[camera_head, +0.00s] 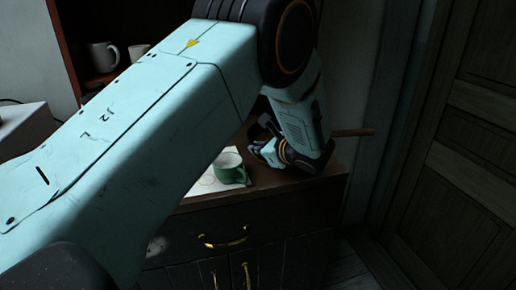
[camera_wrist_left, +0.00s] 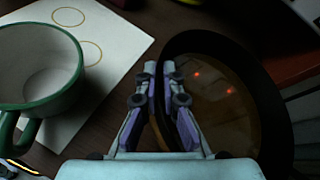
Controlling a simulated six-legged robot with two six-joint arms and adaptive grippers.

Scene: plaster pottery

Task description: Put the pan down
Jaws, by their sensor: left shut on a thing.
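The pan (camera_wrist_left: 272,100) is dark and round, with a brownish inside showing small red glints. It fills the right of the left wrist view. My left gripper (camera_wrist_left: 159,70) is shut on its near-left rim, a finger on each side. A wooden stick (camera_head: 354,132), seemingly the pan's handle, juts out to the right past my wrist. I cannot tell whether the pan touches the surface. My right gripper is not in view.
A green and white mug (camera_head: 229,167) stands on a white paper with yellow rings (camera_wrist_left: 108,40), left of the gripper. The dark wooden cabinet top (camera_head: 285,186) has a bare front strip. Cups (camera_head: 103,56) sit on a shelf behind. A dark door (camera_head: 470,160) is at right.

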